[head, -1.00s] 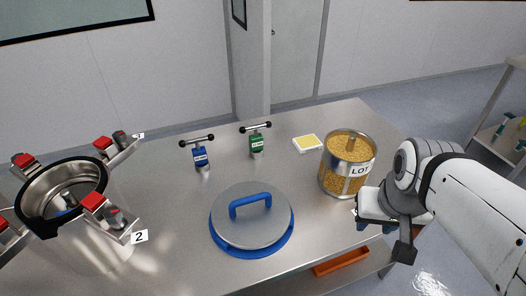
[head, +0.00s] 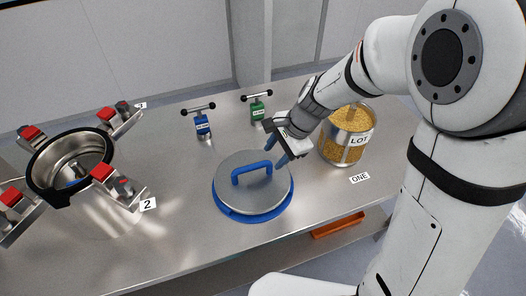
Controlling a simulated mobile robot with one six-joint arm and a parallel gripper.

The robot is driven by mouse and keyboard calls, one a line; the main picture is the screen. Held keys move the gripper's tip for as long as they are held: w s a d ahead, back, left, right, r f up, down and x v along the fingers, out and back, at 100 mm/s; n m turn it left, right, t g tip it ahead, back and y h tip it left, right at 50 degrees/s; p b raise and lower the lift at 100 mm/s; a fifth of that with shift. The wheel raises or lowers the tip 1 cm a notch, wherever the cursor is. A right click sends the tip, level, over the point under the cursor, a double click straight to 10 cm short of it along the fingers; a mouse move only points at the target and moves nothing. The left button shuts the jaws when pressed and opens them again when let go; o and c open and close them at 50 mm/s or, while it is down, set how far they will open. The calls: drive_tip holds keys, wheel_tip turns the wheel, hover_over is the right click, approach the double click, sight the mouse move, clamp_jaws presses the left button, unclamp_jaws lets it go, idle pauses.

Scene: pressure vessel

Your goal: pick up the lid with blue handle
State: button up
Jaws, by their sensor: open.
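The round grey lid (head: 252,196) with its raised blue handle (head: 252,170) lies flat on a blue ring (head: 256,217) on the metal table, front centre. My gripper (head: 278,152) is open and empty just to the right of the handle and above the lid's back right edge. Its blue fingertips point down and left. I cannot tell whether they touch the lid.
The open vessel (head: 72,160) with red-topped clamps stands at the left. A blue T-handled tool (head: 203,124) and a green one (head: 258,109) stand behind the lid. Front left table is clear.

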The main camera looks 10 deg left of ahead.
sight(252, 165)
drive_tip(key=shift+m, duration=0.9)
drive_tip(key=a+f, duration=0.2)
drive_tip(key=f, duration=0.1)
drive_tip(key=a+f, duration=0.2)
drive_tip(key=f, duration=0.1)
drive_tip(key=w+a+f, duration=0.1)
drive_tip(key=a+f, duration=0.2)
drive_tip(key=shift+f, duration=0.15)
drive_tip(key=shift+c, duration=0.2)
clamp_jaws()
drive_tip(key=shift+w, duration=0.15)
drive_tip(key=shift+a, duration=0.1)
